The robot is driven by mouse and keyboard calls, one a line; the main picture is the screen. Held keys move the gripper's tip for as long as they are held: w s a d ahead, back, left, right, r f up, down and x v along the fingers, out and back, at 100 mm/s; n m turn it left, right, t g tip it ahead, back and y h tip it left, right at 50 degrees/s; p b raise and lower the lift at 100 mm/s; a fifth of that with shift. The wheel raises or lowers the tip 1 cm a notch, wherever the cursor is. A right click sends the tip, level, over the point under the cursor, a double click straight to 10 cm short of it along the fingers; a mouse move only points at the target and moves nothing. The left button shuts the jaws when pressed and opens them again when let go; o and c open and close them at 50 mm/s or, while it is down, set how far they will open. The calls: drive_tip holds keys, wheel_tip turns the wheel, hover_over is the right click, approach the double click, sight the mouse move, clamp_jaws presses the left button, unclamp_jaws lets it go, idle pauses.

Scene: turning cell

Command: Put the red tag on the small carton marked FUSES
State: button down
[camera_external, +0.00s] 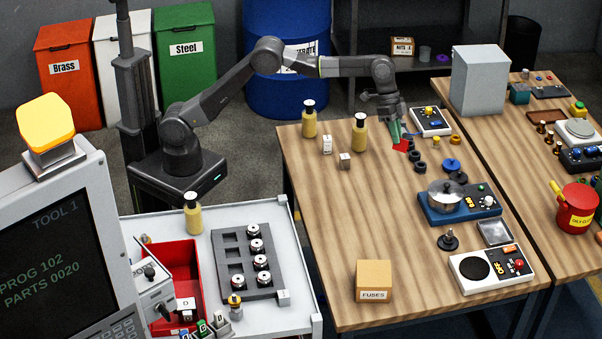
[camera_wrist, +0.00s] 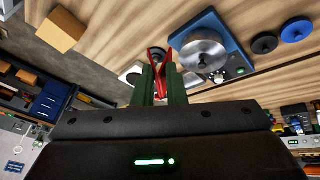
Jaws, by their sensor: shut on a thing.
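The red tag (camera_external: 401,145) hangs at the tip of my gripper (camera_external: 396,131), above the far middle of the wooden bench. In the wrist view the red tag (camera_wrist: 157,62) sits between the two green fingers of my gripper (camera_wrist: 158,80), which is shut on it. The small tan carton marked FUSES (camera_external: 374,276) stands upright on the front part of the bench, well apart from my gripper and nearer the camera. A plain tan carton face, likely the same carton (camera_wrist: 61,30), shows at the upper left of the wrist view, with no label visible.
A blue device with a metal pot (camera_external: 445,193) and a white scale-like unit (camera_external: 490,266) stand along the bench's right side. Yellow bottles (camera_external: 359,131) stand at the back left. The bench's middle (camera_external: 345,215) is clear. Another carton (camera_external: 402,46) is on the rear shelf.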

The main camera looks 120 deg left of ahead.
drive_tip(key=w+d+m+p, duration=0.1)
drive_tip(key=w+d+m, duration=0.15)
drive_tip(key=d, duration=0.65)
drive_tip(key=w+d+m, duration=0.1)
drive_tip(key=w+d, duration=0.3)
drive_tip(key=d, duration=0.5)
drive_tip(key=m, duration=0.2)
hover_over(361, 267)
drive_tip(key=s+a, duration=0.1)
drive_tip(key=s, duration=0.1)
drive_tip(key=shift+g, duration=0.4)
wheel_tip(361, 267, down, 16)
drive_tip(key=shift+w+f+p, duration=0.1)
drive_tip(key=shift+f+p, duration=0.05)
drive_tip(key=shift+p, duration=0.25)
drive_tip(key=shift+f, duration=0.1)
drive_tip(key=c, duration=1.5)
unclamp_jaws()
